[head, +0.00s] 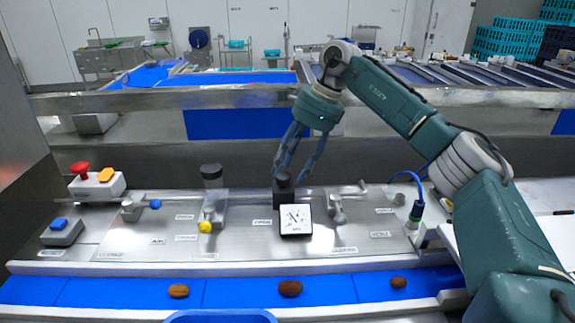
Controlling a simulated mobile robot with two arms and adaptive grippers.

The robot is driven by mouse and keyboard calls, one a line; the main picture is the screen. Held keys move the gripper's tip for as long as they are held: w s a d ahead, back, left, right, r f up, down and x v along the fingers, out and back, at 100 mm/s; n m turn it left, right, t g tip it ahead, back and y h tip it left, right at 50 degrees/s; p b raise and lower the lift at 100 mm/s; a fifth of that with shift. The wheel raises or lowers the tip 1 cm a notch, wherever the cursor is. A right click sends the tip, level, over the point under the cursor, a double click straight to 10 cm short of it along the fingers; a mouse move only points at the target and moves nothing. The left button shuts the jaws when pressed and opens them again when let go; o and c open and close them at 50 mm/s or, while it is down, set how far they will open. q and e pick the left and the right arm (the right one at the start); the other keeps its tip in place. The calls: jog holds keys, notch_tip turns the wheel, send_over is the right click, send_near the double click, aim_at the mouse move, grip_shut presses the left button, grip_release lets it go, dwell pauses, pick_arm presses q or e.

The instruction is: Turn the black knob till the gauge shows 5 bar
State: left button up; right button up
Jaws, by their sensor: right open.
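The black knob (285,182) sits on top of a dark block on the steel panel, near the middle of the head view. The square white gauge (296,219) is on the front of that block. Its needle and scale are too small to read. My right gripper (292,173) comes down from above with its fingers spread, one on each side of the knob's top. It is open, and I cannot tell whether a finger touches the knob. My left gripper is not in view.
Around the gauge are a yellow knob (205,227), a dark-topped clear cup (212,175), and a lever valve (338,212). A red button box (97,185) stands at left. Dates (290,289) lie on the blue belt (235,291) in front.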

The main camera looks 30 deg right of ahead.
jog(key=shift+w+a+f, duration=0.15)
jog(key=shift+a+f, duration=0.05)
jog(key=shift+f, duration=0.5)
jog(key=shift+a+f, duration=0.1)
jog(key=shift+a, duration=0.05)
jog(key=c, duration=0.9)
jog(key=o, duration=0.9)
jog(key=v, duration=1.2)
